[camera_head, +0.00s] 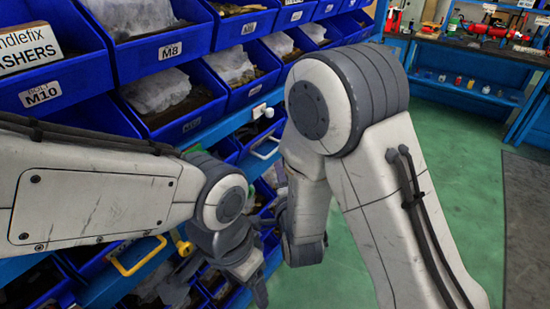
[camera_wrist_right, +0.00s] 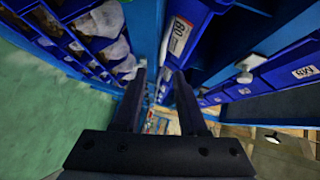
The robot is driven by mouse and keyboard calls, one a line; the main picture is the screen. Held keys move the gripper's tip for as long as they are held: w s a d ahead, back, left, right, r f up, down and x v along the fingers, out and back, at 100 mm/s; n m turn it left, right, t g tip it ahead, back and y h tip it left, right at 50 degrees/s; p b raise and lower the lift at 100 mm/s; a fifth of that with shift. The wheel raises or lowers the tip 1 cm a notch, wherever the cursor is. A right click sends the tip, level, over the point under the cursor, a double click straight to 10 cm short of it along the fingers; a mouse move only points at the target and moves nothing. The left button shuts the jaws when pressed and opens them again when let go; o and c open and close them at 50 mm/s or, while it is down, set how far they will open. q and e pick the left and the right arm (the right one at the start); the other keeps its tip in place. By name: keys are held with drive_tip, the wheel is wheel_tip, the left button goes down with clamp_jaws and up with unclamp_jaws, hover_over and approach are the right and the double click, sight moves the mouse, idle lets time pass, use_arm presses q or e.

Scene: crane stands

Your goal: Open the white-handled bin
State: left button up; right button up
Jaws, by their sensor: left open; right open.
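The white-handled bin is a blue bin whose white bar handle (camera_head: 265,148) shows in the head view, left of my right arm and below the upper bin rows. Much of this bin is hidden by my arms. My left gripper (camera_head: 248,282) is low in the head view, below the white handle and apart from it, with its jaws open and empty. My right gripper is mostly hidden behind its own arm in the head view. In the right wrist view, my right gripper (camera_wrist_right: 160,95) is open, with nothing seen between its fingers.
A yellow handle (camera_head: 138,257) is on a bin at lower left, near my left arm. A white knob (camera_head: 268,113) sticks out above the white handle. Labelled blue bins (camera_head: 185,108) fill the rack. Green floor (camera_head: 445,180) is clear at right, before a blue workbench (camera_head: 465,90).

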drive_tip(key=p+x, duration=0.1)
drive_tip(key=x, duration=0.9)
drive_tip(key=shift+w+r+p, duration=0.2)
drive_tip(key=shift+w+p, duration=0.1)
drive_tip(key=shift+p, duration=0.1)
drive_tip(key=shift+d, duration=0.15)
clamp_jaws()
idle(0.8)
